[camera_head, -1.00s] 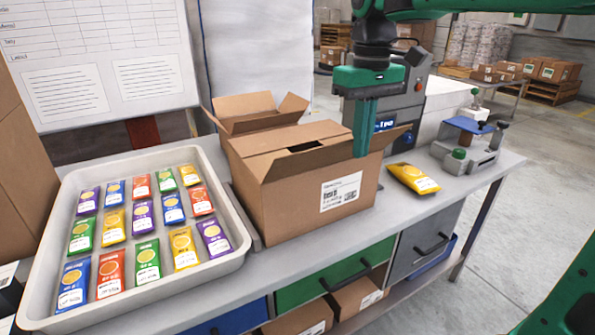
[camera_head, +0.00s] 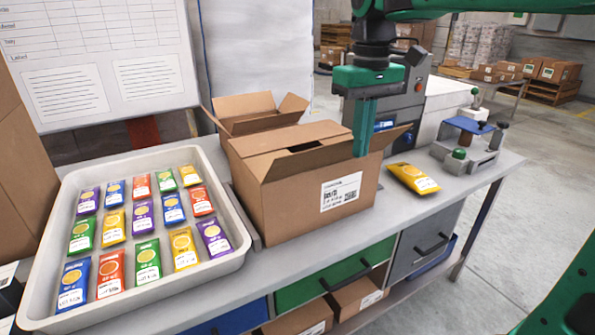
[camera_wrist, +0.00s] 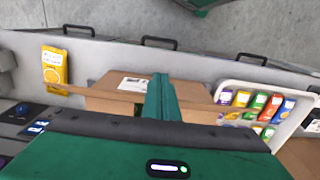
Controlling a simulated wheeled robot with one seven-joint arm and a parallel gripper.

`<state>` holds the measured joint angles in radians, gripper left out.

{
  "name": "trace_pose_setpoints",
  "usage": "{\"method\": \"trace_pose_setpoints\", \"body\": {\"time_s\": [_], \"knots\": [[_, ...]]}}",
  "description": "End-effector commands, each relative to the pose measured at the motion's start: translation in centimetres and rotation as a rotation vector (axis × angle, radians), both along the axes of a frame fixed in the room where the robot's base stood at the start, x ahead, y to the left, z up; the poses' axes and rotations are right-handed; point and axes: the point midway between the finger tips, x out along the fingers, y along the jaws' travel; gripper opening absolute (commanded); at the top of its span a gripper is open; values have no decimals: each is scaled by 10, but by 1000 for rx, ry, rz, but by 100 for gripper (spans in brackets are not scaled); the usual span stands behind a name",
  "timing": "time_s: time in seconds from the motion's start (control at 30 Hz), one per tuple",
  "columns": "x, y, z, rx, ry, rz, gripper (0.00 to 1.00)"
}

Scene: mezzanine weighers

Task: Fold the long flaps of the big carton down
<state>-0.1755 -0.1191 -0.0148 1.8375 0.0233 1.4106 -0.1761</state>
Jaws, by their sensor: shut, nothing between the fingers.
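The big carton (camera_head: 300,211) is a brown box with a white label on its front, standing on the bench in the head view. Its near long flap (camera_head: 312,157) slopes inward, and its far long flap (camera_head: 270,141) lies inward over the top. A dark gap shows between them. A short flap (camera_head: 393,136) sticks out at the right end. My gripper (camera_head: 361,155) is shut and empty, its green fingers pointing down at the right part of the carton top. They overlap the near flap in the picture; I cannot tell whether they touch. The wrist view shows the carton (camera_wrist: 110,97) partly hidden behind the fingers.
A grey tray (camera_head: 238,262) of colourful packets stands left of the carton. Another open carton (camera_head: 232,124) is behind it. A yellow packet (camera_head: 413,178) lies to the right, near a grey weighing machine (camera_head: 405,100) and a small fixture (camera_head: 470,150). Bench space right of the carton is partly clear.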

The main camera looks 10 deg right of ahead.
Motion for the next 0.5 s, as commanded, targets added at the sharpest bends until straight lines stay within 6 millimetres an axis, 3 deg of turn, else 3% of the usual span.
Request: {"method": "trace_pose_setpoints", "body": {"time_s": [0.5], "knots": [[43,15,11,0,1,0,0]]}}
